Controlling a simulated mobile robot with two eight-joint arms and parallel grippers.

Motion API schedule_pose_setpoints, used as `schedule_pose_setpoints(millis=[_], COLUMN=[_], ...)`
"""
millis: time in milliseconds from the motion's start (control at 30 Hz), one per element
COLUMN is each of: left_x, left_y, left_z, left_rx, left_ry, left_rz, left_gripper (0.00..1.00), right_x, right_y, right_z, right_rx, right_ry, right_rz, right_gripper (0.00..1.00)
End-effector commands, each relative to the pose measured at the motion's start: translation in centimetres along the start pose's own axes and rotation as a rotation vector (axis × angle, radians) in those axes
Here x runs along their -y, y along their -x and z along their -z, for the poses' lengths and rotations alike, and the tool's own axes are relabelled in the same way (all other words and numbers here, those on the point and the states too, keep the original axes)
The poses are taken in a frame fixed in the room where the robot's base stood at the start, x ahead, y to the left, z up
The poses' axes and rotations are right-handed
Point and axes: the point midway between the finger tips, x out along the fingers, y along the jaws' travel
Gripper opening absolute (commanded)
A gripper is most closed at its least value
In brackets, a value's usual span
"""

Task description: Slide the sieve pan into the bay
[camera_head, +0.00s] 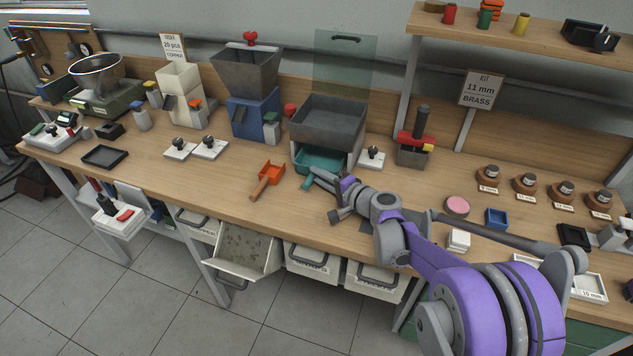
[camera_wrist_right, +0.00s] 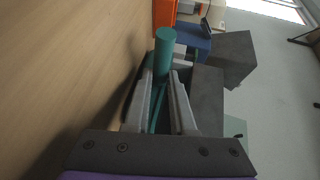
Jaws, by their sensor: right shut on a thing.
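The teal sieve pan (camera_head: 318,158) sits low under the grey hopper (camera_head: 328,120), between the stand's light legs. Its front part sticks out toward me, and the hopper hides its rear. My right gripper (camera_head: 312,180) is shut on the pan's teal handle (camera_head: 307,183) at the front. In the right wrist view the two fingers (camera_wrist_right: 162,100) lie on either side of the handle (camera_wrist_right: 165,52), whose round end points away from the wrist. The bay is the space below the hopper; its inside is mostly hidden. My left gripper is not in view.
An orange scoop (camera_head: 268,176) lies just left of the pan. A white block with a black knob (camera_head: 371,158) stands close right of the stand. A blue-based hopper machine (camera_head: 250,105) stands further left. The wood bench in front of the scoop is clear.

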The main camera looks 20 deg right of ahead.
Motion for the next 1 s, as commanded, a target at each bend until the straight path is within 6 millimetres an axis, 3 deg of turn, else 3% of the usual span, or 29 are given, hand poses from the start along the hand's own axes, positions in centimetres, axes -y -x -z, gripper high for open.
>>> schedule_pose_setpoints(millis=[600,1000], left_x=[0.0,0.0], left_y=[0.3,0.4], left_z=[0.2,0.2], left_rx=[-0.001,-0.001], left_ry=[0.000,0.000], left_rz=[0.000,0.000], left_gripper=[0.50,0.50], right_x=[0.2,0.3], right_y=[-2.3,-3.0], right_z=[4.4,5.7], right_rx=[-0.001,0.000], right_ry=[0.000,0.000], right_rz=[0.000,0.000], right_gripper=[0.00,0.00])
